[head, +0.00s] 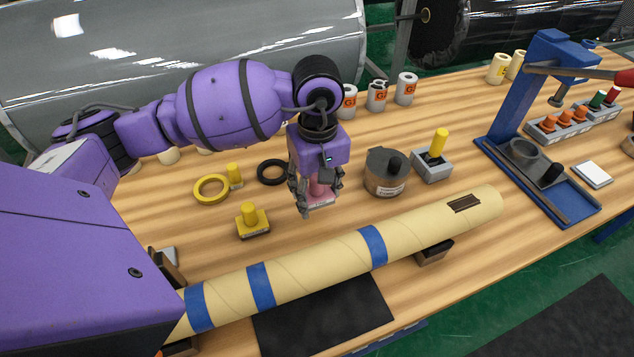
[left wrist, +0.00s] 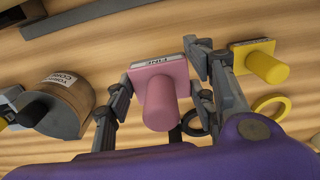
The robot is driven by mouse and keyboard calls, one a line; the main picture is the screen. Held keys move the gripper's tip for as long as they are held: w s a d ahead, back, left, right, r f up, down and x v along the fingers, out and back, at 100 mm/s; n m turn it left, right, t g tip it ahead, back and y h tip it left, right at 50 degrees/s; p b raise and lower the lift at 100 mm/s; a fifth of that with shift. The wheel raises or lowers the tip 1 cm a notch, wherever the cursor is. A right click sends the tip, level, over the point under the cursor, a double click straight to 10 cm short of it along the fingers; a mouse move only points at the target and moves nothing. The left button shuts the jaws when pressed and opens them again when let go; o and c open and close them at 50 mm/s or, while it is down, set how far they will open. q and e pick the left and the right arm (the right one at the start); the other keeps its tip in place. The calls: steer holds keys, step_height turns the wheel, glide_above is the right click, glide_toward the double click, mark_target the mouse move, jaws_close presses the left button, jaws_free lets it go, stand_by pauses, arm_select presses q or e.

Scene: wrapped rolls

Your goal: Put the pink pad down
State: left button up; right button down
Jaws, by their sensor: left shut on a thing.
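The pink pad (left wrist: 160,78) is a square plate with a round pink handle and a white label on its edge. My left gripper (left wrist: 163,100) is shut on the pink pad, with a finger on each side of it in the left wrist view. In the head view the pink pad (head: 319,199) shows at the fingertips of my left gripper (head: 316,192), low over the table (head: 440,305). I cannot tell whether the pad touches the wood. My right gripper is not in view.
A yellow pad (head: 252,222) stands left of the pink one, and a dark round tin (head: 385,180) stands right. A black ring (head: 272,172) and a yellow ring (head: 211,189) lie behind. A long wrapped roll (head: 325,262) with blue bands crosses in front.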

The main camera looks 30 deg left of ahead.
mark_target(310, 193)
arm_select(q)
steer(key=shift+w+a+f, duration=0.25)
steer(key=shift+a+f, duration=0.75)
steer(key=shift+f, duration=0.2)
steer(key=shift+w+a+f, duration=0.1)
steer(key=shift+a+f, duration=0.05)
steer(key=shift+f, duration=1.55)
steer(key=shift+f, duration=0.15)
steer(key=o, duration=1.1)
step_height(310, 193, up, 12)
steer(key=shift+r, duration=0.15)
